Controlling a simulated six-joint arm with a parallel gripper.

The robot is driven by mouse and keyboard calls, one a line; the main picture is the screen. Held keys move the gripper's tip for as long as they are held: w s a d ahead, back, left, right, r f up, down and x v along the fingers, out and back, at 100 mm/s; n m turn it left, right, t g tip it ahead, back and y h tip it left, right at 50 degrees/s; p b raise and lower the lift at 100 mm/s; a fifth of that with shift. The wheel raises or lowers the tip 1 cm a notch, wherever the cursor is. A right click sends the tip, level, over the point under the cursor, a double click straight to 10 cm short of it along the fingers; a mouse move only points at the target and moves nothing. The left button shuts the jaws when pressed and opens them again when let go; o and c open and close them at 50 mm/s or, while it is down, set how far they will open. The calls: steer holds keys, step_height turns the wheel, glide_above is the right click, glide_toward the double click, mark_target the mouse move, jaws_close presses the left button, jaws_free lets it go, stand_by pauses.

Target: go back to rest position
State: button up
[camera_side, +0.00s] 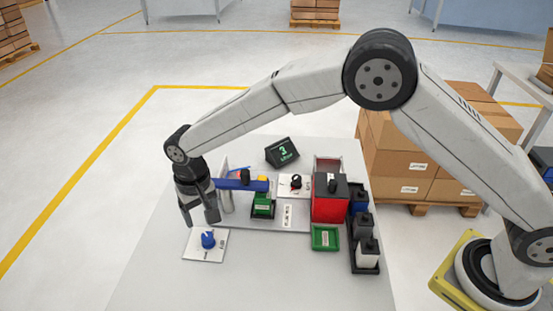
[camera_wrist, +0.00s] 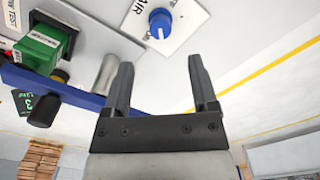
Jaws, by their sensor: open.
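My gripper (camera_side: 203,215) is open and empty at the left part of the white table (camera_side: 160,275), above and a little left of a blue knob (camera_side: 208,239) on a white plate. In the wrist view my gripper (camera_wrist: 160,75) shows its two dark fingers spread apart, with nothing between them. The blue knob (camera_wrist: 160,22) lies beyond the fingertips there, apart from them.
A blue bar (camera_side: 240,184) on a metal post stands close right of my gripper. A green block (camera_side: 263,205), a red box (camera_side: 328,205), a green tray (camera_side: 325,238), a dark rack (camera_side: 365,268) and a small display (camera_side: 282,153) are farther right. The table's front is clear.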

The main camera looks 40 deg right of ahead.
steer(key=shift+d, duration=0.1)
steer(key=s+d+r+t, duration=0.1)
steer(key=s+d+r, duration=0.2)
steer(key=d, duration=0.5)
steer(key=s+d+r, duration=0.2)
steer(key=s+d, duration=0.1)
steer(key=d, duration=0.6)
steer(key=s+d+t, duration=0.1)
steer(key=s+d, duration=1)
steer(key=s, duration=0.3)
steer(key=shift+s+t, duration=0.15)
steer(key=shift+t, duration=0.15)
